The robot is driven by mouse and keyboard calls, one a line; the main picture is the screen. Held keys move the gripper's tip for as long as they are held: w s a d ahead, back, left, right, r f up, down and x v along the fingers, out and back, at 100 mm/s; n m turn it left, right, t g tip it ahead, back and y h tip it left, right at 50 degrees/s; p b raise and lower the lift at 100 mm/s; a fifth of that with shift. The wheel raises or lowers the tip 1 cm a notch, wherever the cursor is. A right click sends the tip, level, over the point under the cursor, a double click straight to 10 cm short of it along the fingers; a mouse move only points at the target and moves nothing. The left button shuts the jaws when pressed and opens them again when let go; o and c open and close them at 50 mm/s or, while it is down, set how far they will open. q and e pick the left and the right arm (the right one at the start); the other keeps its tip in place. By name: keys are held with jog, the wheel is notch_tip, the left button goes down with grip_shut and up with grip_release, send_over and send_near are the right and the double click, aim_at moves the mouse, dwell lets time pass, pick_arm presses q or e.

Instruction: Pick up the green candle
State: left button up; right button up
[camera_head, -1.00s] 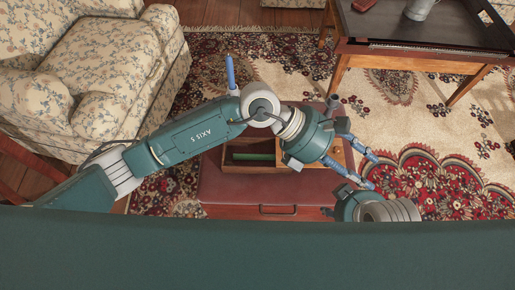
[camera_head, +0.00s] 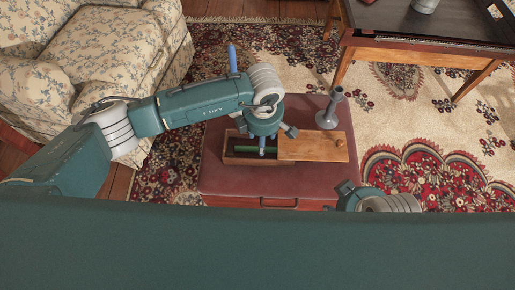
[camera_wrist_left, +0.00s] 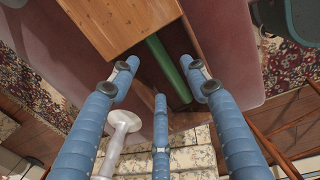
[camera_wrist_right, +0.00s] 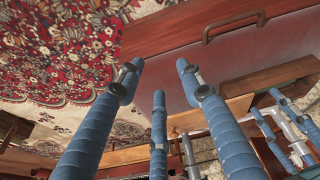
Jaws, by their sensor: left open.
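The green candle (camera_head: 278,150) lies in the open left part of a wooden box (camera_head: 240,161) on a red ottoman. In the left wrist view the candle (camera_wrist_left: 168,66) shows between the fingertips, with one end under or beside the box's lid. My left gripper (camera_head: 264,146) is open and points down over the box. Its fingers (camera_wrist_left: 160,80) seem apart from the candle, and nothing is between them. In the head view it hides part of the candle. My right gripper (camera_head: 345,187) is low at the ottoman's front right; its fingers (camera_wrist_right: 158,75) are apart and empty.
The wooden lid (camera_head: 312,148) covers the box's right part. A grey candlestick (camera_head: 328,112) stands behind it. The ottoman (camera_head: 225,183) has bare room in front. An armchair (camera_head: 110,50) and a table (camera_head: 440,30) stand farther back.

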pick_arm(q)
notch_tip(320, 180, down, 4)
jog(key=shift+w+r+b, duration=0.1)
jog(key=shift+r+b, duration=0.1)
jog(key=shift+b, duration=0.15)
jog(key=shift+f, duration=0.25)
grip_shut()
pick_arm(e)
jog(key=shift+t, duration=0.9)
jog(key=w, duration=0.3)
jog(key=w+a, duration=0.1)
jog(key=shift+w+a+r, duration=0.1)
jog(key=shift+w+r, duration=0.05)
jog(key=shift+r, duration=0.2)
